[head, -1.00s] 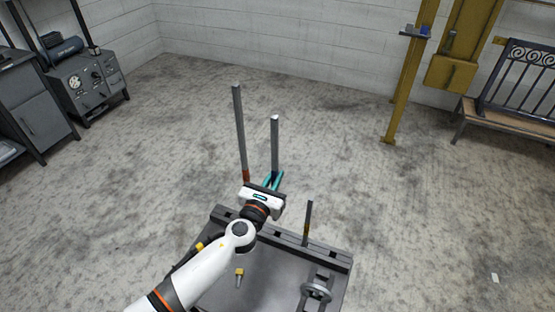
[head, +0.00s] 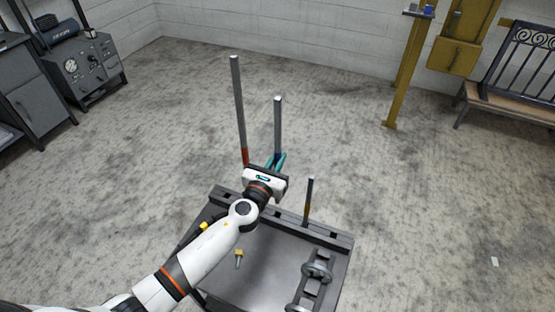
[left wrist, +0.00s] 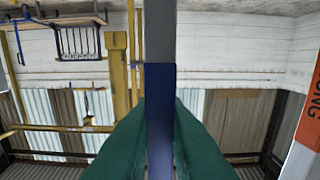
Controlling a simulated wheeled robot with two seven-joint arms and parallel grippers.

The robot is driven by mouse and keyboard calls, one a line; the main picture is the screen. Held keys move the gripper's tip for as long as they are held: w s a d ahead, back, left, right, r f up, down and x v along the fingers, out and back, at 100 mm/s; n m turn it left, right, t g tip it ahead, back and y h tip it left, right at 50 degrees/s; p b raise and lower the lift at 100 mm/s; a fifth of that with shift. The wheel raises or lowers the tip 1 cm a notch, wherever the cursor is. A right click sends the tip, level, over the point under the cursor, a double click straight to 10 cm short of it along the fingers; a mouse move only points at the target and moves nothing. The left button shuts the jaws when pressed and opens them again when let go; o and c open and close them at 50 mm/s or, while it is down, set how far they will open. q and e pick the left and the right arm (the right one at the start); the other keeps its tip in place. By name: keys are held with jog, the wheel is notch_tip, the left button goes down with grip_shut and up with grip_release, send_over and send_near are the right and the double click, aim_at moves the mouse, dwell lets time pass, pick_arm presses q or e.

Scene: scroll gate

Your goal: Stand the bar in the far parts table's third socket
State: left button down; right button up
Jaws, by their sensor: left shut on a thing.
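My left gripper (head: 276,163) has teal fingers shut on a grey bar (head: 277,125), which stands upright in its grip. In the left wrist view the held bar (left wrist: 160,85) has a blue band between the green fingers. The gripper is at the back edge of the parts table (head: 262,265), by its socket rail (head: 285,227). My gripper and wrist hide the bar's lower end, so I cannot tell whether it is in a socket. My right gripper is not in view.
A taller bar (head: 238,105) with an orange-red lower part stands just left. A short bar (head: 308,200) stands upright in the rail to the right. A small yellow-headed piece (head: 239,256) and a round clamp-like fixture (head: 317,270) are on the table. Beyond is open floor.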

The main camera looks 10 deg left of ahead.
pick_arm(q)
jog(key=shift+f+b, duration=2)
jog(key=shift+f, duration=0.2)
jog(key=shift+f+b, duration=3.6)
jog(key=shift+f, duration=0.15)
dwell(1.0)
jog(key=c, duration=1.5)
grip_release()
jog(key=shift+s, duration=0.1)
jog(key=shift+o, duration=0.7)
jog(key=shift+f, duration=0.15)
jog(key=s+a, duration=0.2)
jog(key=s, duration=0.9)
jog(key=shift+s+a, duration=0.15)
jog(key=shift+s, duration=0.25)
